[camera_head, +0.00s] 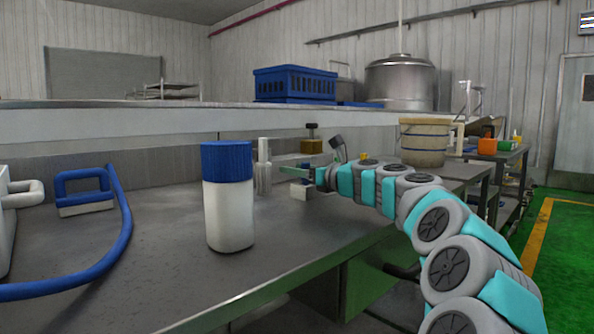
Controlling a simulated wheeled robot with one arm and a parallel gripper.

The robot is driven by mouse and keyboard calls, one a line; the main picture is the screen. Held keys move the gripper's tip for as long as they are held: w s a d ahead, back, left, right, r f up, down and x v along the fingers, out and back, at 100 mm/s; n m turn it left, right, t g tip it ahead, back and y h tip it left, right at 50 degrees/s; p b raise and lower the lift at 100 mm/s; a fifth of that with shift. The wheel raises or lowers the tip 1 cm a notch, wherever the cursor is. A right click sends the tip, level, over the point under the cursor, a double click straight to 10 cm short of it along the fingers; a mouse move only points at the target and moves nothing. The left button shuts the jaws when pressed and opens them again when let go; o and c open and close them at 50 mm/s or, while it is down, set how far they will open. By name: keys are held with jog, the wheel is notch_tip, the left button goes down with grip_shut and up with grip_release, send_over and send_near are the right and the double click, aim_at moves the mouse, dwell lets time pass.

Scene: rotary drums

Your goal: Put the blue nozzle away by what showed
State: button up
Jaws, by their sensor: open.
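I cannot pick out a blue nozzle for certain. A blue hose (121,235) curves along the left of the grey table (160,285), and its front end runs out of the picture. My gripper (296,171) is over the far part of the table, small in view and pointing left. It is open, and I see nothing held in it. It is close to a clear bottle with a white top (263,168); I cannot tell whether they touch. A small white block (301,190) is just below the gripper.
A white container with a blue lid (229,205) stands upright at mid-table. A blue-handled tool (83,190) lies behind the hose, beside a white box (5,225). A brass-coloured piece (311,146) and a beige bucket (424,143) are farther back. The table's front middle is clear.

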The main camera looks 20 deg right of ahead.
jog(key=shift+s+d+r, duration=0.15)
jog(key=shift+s, duration=0.15)
jog(key=v, duration=1.1)
jog(key=shift+s+p, duration=0.2)
jog(key=shift+p, duration=0.2)
